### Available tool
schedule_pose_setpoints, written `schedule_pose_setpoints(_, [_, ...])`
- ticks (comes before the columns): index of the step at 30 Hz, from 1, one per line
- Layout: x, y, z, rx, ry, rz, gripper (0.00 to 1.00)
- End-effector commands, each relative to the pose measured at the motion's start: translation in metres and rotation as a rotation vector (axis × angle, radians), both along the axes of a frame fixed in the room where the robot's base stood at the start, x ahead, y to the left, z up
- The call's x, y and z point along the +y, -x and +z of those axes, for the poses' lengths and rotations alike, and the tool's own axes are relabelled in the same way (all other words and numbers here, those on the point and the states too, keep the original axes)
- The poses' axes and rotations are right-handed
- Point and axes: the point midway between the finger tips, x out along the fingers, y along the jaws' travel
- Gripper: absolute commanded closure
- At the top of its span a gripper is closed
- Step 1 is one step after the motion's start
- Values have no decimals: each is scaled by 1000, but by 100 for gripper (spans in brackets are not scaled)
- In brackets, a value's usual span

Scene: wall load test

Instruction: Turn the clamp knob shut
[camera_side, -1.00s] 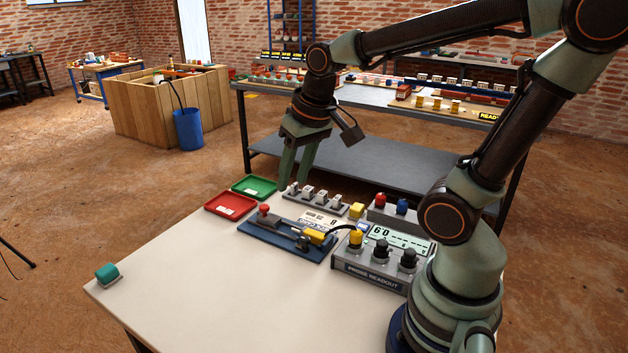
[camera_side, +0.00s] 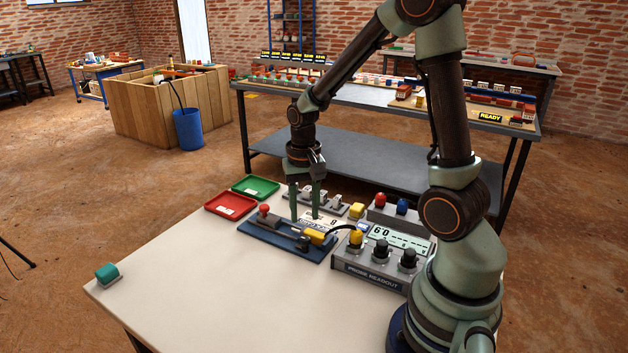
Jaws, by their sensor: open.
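My gripper (camera_side: 305,216) is open and empty, pointing down. Its two fingers are over or just behind the blue fixture plate (camera_side: 262,238) on the white table. On that plate are a red-topped knob (camera_side: 264,209) at the left end, a small black knob (camera_side: 303,243) near the front right, and a yellow block (camera_side: 315,236) beside it with a black cable. I cannot tell for sure which knob is the clamp knob. The fingers appear apart from both knobs. The exact fingertip height is hard to judge.
A probe readout box (camera_side: 370,273) with knobs stands right of the plate. Behind are a row of grey switches (camera_side: 335,203), a yellow block (camera_side: 356,210) and a box with red and blue buttons (camera_side: 385,213). Red (camera_side: 230,205) and green (camera_side: 255,187) trays sit back left.

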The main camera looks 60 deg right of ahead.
Motion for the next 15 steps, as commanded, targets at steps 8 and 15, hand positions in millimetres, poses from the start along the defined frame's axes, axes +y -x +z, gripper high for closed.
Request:
schedule_pose_setpoints(8, [1, 1, -47, 4, -1, 1, 56])
schedule_pose_setpoints(15, [0, 0, -64, 1, -1, 2, 56])
